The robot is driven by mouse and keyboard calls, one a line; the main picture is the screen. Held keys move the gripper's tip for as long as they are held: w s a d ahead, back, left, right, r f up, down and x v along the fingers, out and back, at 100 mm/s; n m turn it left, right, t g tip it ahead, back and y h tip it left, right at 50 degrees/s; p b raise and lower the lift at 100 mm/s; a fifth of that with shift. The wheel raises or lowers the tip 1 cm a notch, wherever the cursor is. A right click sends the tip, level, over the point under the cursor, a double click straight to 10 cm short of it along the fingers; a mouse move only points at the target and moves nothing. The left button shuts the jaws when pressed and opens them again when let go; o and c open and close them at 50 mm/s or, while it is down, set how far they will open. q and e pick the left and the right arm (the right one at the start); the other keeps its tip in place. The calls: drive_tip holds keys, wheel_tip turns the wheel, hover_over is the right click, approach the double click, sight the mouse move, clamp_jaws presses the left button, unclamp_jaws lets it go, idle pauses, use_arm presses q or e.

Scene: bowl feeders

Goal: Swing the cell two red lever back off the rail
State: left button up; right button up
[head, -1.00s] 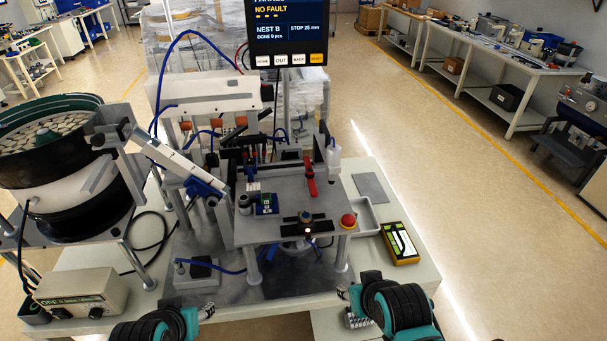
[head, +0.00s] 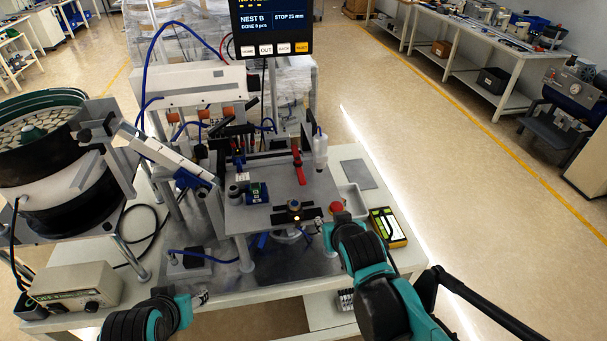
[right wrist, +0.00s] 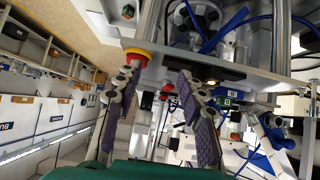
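The red lever (head: 299,165) stands at the right end of the dark rail (head: 265,156) at the back of the grey plate (head: 280,188), in the head view. It runs roughly front to back; whether it touches the rail is too small to tell. My right gripper (head: 316,228) is at the plate's front right corner, in front of the lever and apart from it. In the right wrist view its two fingers (right wrist: 160,100) are spread with nothing between them. My left gripper (head: 200,298) is low at the table's front edge, far from the lever; its fingers are unclear.
A red stop button (head: 336,207) sits at the plate's front right corner, close to my right gripper. A white bottle (head: 320,150) stands right of the lever. The bowl feeder (head: 45,150) is at left.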

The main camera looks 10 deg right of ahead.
sight(302, 177)
drive_tip(key=w+t, duration=0.1)
drive_tip(key=w, duration=0.2)
drive_tip(key=w+a+r+t, duration=0.1)
drive_tip(key=w, duration=0.1)
drive_tip(key=w+a+p, duration=0.1)
drive_tip(key=w, duration=0.2)
drive_tip(key=shift+w+a+r+t, duration=0.15)
drive_tip(key=shift+w+r+t, duration=0.1)
drive_tip(key=shift+w+t, duration=0.15)
drive_tip(key=shift+w+a+y, duration=0.1)
drive_tip(key=shift+w+y, duration=0.1)
drive_tip(key=shift+y, duration=0.1)
drive_tip(key=shift+w+a, duration=0.15)
drive_tip(key=shift+w, duration=0.05)
drive_tip(key=shift+w+a+r+t, duration=0.1)
drive_tip(key=shift+w+a+t, duration=0.05)
drive_tip(key=shift+w+t, duration=0.15)
drive_tip(key=shift+w+a+f, duration=0.25)
drive_tip(key=shift+w+a, duration=0.05)
drive_tip(key=shift+w, duration=0.25)
drive_tip(key=shift+w+a+f, duration=0.2)
drive_tip(key=shift+w+a, duration=0.05)
drive_tip(key=shift+w, duration=0.3)
drive_tip(key=b+x, duration=0.1)
drive_tip(key=x, duration=0.5)
drive_tip(key=shift+d+b, duration=0.2)
drive_tip(key=shift+b, duration=0.2)
use_arm(q)
drive_tip(key=shift+w+a+f, duration=0.15)
drive_tip(key=shift+w+a, duration=0.05)
